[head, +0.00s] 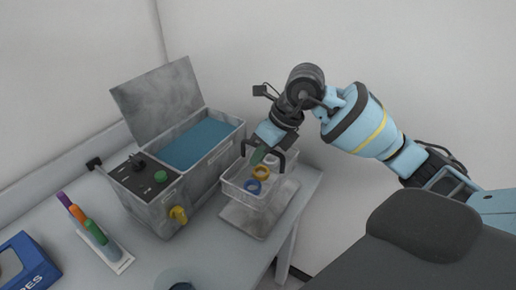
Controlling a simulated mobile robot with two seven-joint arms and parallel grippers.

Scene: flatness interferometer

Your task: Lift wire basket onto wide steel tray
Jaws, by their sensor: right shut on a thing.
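The wire basket (239,190) is a see-through mesh box with a dark handle, holding a blue ring (253,186) and an orange ring (261,172). My right gripper (264,152) reaches down from above at the handle and is shut on the basket. The gripper partly hides the handle. The wide steel tray (245,221) lies on the table below the basket, near the right edge. The basket overlaps the tray in view; I cannot tell whether they touch. My left gripper is not in view.
A grey tank (203,179) with an open lid (158,101), blue liquid and a yellow tap (179,215) stands left of the basket. A rack (115,258) of coloured pens and a blue box (28,262) are at left. A round grey item (175,279) is at the front.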

